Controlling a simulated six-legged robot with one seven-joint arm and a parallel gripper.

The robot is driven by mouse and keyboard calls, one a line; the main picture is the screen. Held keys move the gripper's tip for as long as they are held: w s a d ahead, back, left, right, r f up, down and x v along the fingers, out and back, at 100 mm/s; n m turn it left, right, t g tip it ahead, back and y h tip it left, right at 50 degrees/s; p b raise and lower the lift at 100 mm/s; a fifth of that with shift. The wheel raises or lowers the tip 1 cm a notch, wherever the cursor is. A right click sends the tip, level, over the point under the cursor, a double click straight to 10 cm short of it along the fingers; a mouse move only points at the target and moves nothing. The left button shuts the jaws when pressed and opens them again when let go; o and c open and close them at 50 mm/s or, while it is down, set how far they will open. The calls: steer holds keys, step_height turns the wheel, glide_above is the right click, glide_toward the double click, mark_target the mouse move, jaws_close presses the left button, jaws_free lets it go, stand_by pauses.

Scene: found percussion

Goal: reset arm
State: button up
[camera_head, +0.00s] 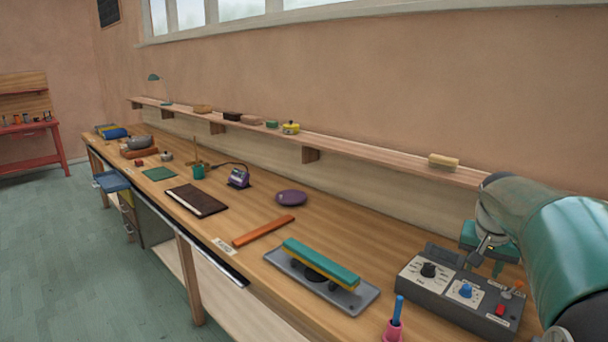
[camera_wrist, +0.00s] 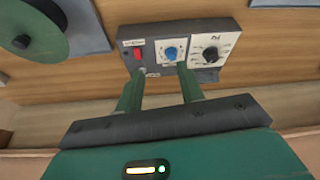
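My arm reaches in from the right of the head view, with my gripper (camera_head: 489,257) low behind a grey control box (camera_head: 453,299). In the wrist view my gripper (camera_wrist: 161,67) shows two green fingers spread apart with nothing held between them. The control box (camera_wrist: 190,66) lies just beyond the fingertips, with a red switch (camera_wrist: 138,54), a blue knob (camera_wrist: 171,53) and a black knob (camera_wrist: 210,53) on its face. Whether the fingertips touch the box is not clear.
A grey tray (camera_head: 357,301) with a teal and yellow bar (camera_head: 320,262) stands left of the box. A pink holder (camera_head: 393,331) with a blue handle is in front. A green disc (camera_wrist: 30,35) shows in the wrist view. A shelf (camera_head: 372,155) runs along the wall.

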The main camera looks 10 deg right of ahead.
steer(key=s+a+r+n+t, duration=0.1)
steer(key=s+a+n, duration=0.15)
steer(key=a, duration=0.65)
steer(key=s+a+r+n, duration=0.1)
steer(key=s+a, duration=0.3)
steer(key=a, duration=0.4)
steer(key=s+a+f+n+t+y, duration=0.1)
steer(key=s+a+f+n+y, duration=0.2)
steer(key=s+a, duration=0.9)
step_height(320, 180, down, 2)
steer(key=shift+s+a+f+n+t, duration=0.25)
steer(key=shift+a+n, duration=0.2)
steer(key=shift+n, duration=0.5)
steer(key=shift+w, duration=0.1)
